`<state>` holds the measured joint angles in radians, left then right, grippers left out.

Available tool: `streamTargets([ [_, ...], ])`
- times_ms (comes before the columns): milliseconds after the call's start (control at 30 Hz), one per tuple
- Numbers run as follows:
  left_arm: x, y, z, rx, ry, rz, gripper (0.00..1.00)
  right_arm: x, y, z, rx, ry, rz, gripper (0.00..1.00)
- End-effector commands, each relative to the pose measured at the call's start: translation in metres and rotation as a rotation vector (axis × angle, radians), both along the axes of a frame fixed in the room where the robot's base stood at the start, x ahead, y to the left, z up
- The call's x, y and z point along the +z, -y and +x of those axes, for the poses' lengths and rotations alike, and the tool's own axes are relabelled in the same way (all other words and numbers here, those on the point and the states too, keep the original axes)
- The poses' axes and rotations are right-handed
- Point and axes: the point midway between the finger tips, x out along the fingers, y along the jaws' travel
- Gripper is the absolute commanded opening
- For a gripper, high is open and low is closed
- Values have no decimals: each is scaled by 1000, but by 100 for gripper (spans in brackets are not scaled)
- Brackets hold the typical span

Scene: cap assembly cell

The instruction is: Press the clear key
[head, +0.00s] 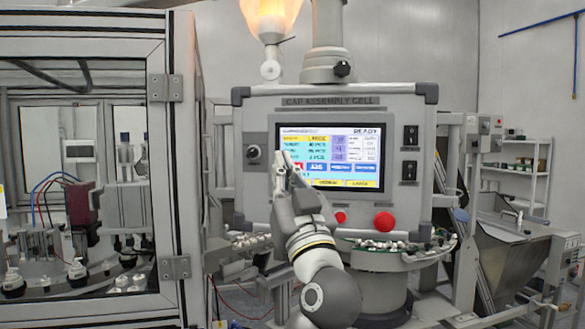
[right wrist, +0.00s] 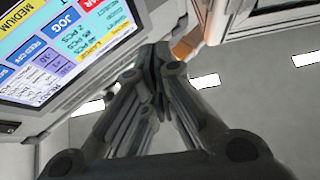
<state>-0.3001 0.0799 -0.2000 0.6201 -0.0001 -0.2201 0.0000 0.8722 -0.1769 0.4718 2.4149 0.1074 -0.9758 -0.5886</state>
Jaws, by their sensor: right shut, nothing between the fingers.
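The panel's touch screen (head: 350,150) is lit and reads READY at its top right. A red key (head: 298,166) shows at the screen's lower left, partly hidden by my right gripper (head: 284,154). In the right wrist view a red key (right wrist: 85,3) is cut off by the top edge, with letters like "AR" showing. A blue JOG key (right wrist: 62,21) lies beside it. My right gripper is shut and empty, its fingertips in front of the screen's left edge; it also shows in the right wrist view (right wrist: 160,52). I cannot tell whether it touches the screen. My left gripper is not in view.
Below the screen are a large red button (head: 384,221) and a smaller red one (head: 341,217). A black knob (head: 253,151) is left of the screen, and black switches (head: 410,135) are right of it. A framed enclosure (head: 158,150) stands at the left.

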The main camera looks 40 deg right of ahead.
Motion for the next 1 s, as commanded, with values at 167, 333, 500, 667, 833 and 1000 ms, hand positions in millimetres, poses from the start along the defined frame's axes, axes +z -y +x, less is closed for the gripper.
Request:
streamTargets([
  [167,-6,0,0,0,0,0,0,-1,21,13,-2,0,0,0],
  [333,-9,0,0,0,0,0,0,-1,41,27,-2,2,1,0],
  [500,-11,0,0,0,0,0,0,0,56,37,-3,1,-3,0],
  [667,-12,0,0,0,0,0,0,0,63,42,-1,2,0,0],
  [833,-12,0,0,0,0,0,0,0,64,43,1,2,0,0],
  [1000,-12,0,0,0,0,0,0,0,64,43,1,2,0,0],
])
